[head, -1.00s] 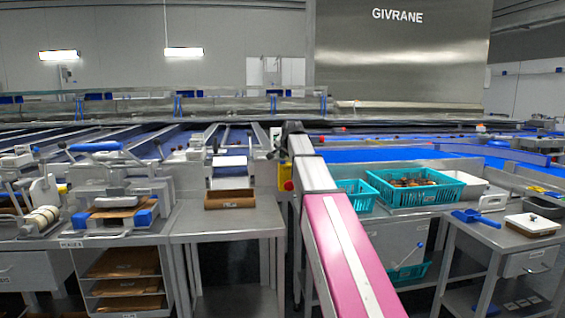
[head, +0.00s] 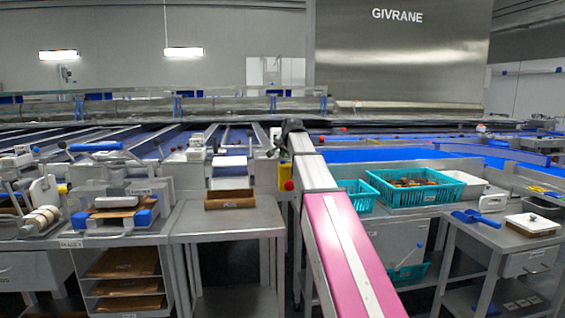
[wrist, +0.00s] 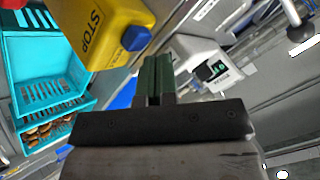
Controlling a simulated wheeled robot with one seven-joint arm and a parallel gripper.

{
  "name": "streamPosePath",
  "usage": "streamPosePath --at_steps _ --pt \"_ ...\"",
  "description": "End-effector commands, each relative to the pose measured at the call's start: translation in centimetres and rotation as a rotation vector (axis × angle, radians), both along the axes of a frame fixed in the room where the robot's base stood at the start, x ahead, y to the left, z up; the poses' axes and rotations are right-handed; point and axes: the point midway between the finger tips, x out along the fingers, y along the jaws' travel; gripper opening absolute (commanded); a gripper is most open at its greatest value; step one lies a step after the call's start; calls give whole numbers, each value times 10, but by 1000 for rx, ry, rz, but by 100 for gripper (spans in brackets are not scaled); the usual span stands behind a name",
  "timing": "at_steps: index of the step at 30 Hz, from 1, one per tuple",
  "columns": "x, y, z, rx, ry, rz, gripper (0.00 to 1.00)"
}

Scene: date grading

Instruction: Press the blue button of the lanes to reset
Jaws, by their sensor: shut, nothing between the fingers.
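A yellow control box (wrist: 95,35) marked STOP fills the upper left of the wrist view. A blue button (wrist: 135,38) sits on the box's face, at its right end. My gripper (wrist: 155,62) has its green fingers shut together with nothing between them. The fingertips are just right of and below the blue button in the picture; I cannot tell whether they touch it. In the head view, the yellow box (head: 283,178) with a red button (head: 289,185) shows beside my arm at the lane end. My gripper is hidden behind my wrist there.
Turquoise crates (wrist: 45,70) with dates are at the left of the wrist view; one crate (head: 415,187) stands right of my arm in the head view. A brown tray (head: 230,199) lies on a steel table (head: 230,222). A white device (wrist: 200,60) is right of my fingers.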

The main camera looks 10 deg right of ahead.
Motion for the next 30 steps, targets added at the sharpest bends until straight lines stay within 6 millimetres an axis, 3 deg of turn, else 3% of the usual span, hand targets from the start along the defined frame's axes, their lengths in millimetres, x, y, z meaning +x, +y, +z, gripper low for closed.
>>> streamPosePath --at_steps 16,30 --pt "0 0 9 0 -1 0 0" --pt "1 0 48 0 -4 -1 0"
